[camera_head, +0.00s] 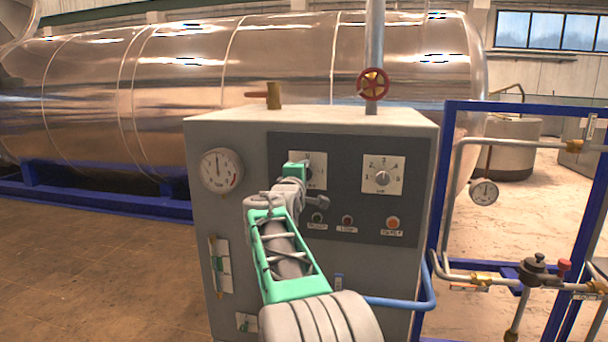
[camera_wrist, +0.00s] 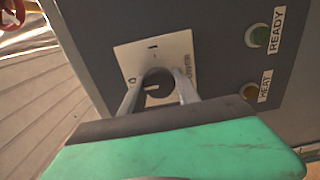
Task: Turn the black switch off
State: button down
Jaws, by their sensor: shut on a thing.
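The black switch (camera_wrist: 159,82) is a round knob on a white plate (camera_wrist: 125,58) marked 0, 1 and POWER in the wrist view. My gripper (camera_wrist: 157,90) has a finger on either side of the knob and is shut on it. A short pale mark shows on the knob's face; I cannot tell surely which label it points to. In the head view my gripper (camera_head: 297,170) is at the upper left of the dark panel, and covers the switch and part of its plate (camera_head: 320,161).
The grey control cabinet (camera_head: 412,268) carries a second dial (camera_head: 383,175) to the right, several lamps below and a pressure gauge (camera_head: 221,170) at left. A red valve wheel (camera_head: 373,84) is above. Blue-framed piping (camera_head: 442,200) stands at right. The floor at left is clear.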

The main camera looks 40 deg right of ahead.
jog(key=c, duration=0.9)
grip_release()
jog(key=b+v, duration=0.2)
jog(key=v, duration=0.5)
jog(key=shift+s+a, duration=0.25)
jog(key=shift+a, duration=0.1)
